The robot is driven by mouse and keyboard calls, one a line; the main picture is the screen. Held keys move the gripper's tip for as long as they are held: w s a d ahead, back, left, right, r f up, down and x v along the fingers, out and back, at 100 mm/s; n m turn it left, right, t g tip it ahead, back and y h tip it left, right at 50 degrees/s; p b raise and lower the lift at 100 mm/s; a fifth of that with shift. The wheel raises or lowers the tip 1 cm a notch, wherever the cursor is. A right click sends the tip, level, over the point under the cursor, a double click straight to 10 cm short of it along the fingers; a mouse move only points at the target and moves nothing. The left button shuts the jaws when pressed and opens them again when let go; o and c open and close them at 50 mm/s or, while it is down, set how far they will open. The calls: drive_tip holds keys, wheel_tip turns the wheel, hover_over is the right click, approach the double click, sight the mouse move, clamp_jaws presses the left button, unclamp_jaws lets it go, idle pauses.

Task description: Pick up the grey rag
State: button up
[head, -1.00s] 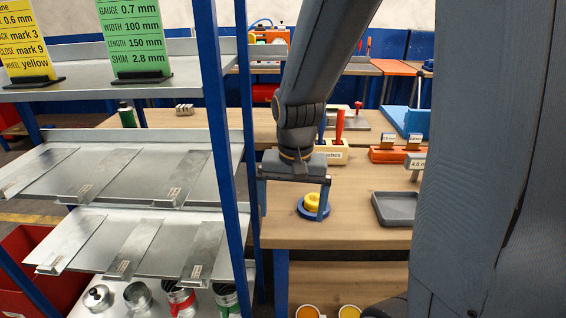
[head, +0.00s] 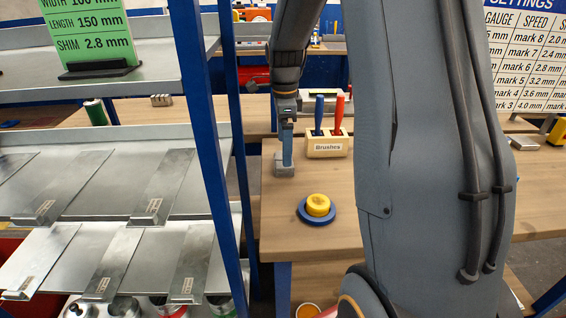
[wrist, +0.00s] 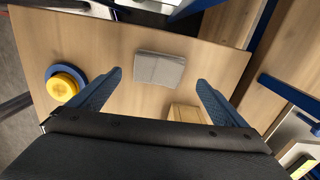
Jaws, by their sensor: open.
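The grey rag (wrist: 160,69) lies folded flat on the wooden table in the wrist view, ahead of the fingers and roughly centred between them. In the head view the rag (head: 284,168) shows as a small grey patch near the table's left edge. My gripper (wrist: 159,79) is open and empty, with one blue finger on each side of the picture. In the head view my gripper (head: 287,154) is seen edge-on, pointing down over the rag and partly covering it. The gap between fingertips and rag is hard to judge.
Shelving with a blue post (head: 200,130) is on the left.

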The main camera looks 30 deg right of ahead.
sight(281, 171)
drive_tip(key=f, duration=0.1)
drive_tip(key=f+p, duration=0.1)
drive_tip(key=f, duration=0.3)
drive_tip(key=shift+a+p, duration=0.3)
drive_tip(key=shift+c, duration=0.4)
drive_tip(key=c, duration=1.1)
drive_tip(key=shift+r, duration=0.1)
drive_tip(key=shift+c, duration=0.4)
